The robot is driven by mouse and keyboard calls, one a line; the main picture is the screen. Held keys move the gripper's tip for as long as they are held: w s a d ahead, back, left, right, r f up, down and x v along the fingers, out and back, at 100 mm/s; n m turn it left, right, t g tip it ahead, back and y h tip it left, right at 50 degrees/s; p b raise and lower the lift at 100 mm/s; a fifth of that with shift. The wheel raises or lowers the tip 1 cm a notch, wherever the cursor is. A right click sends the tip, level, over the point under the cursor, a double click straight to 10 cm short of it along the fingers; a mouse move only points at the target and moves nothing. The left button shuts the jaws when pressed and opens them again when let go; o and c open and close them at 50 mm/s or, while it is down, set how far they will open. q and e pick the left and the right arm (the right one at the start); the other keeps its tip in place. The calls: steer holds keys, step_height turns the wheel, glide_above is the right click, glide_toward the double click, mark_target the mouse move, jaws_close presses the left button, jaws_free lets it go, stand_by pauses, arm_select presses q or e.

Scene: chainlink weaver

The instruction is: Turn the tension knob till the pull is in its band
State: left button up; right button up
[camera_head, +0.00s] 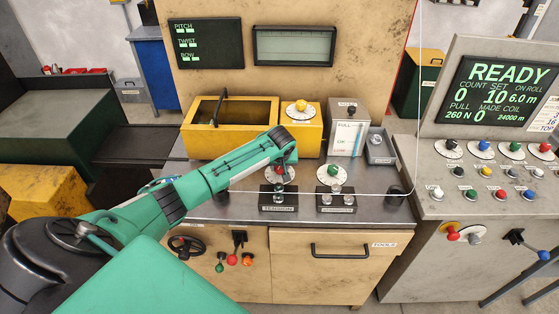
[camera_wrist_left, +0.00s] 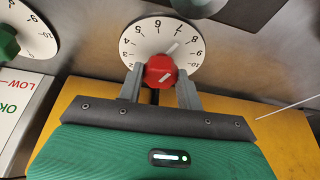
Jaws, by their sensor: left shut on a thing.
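The red tension knob (camera_wrist_left: 160,72) sits on a white numbered dial (camera_wrist_left: 137,42). The white line on the knob slants to the upper right; I cannot read its exact setting. My left gripper (camera_wrist_left: 160,86) is shut on the red knob, one finger on each side. In the head view, the left gripper (camera_head: 282,160) reaches down over the red knob (camera_head: 279,170) and partly hides it, behind the TENSION label (camera_head: 277,209). The console screen (camera_head: 497,88) reads READY and PULL 260 N. My right gripper is in neither view.
A green knob (camera_head: 333,170) on its own dial stands just right of the red one. Yellow boxes (camera_head: 262,145) and a grey box (camera_head: 346,125) stand behind. A thin line runs across the bench front and up at the right. Console buttons (camera_head: 487,172) are further right.

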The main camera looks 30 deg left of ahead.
arm_select(q)
steer(key=shift+w+n+y+p, duration=0.1)
steer(key=shift+n+y+p, duration=0.2)
steer(key=shift+n+p, duration=0.5)
steer(key=shift+b, duration=0.3)
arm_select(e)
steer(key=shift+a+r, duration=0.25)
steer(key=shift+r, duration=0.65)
arm_select(q)
steer(key=o, duration=0.8)
steer(key=shift+o, duration=0.9)
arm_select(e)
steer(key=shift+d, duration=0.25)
arm_select(q)
steer(key=b+v, duration=0.3)
steer(key=v, duration=1.1)
steer(key=shift+w, duration=0.25)
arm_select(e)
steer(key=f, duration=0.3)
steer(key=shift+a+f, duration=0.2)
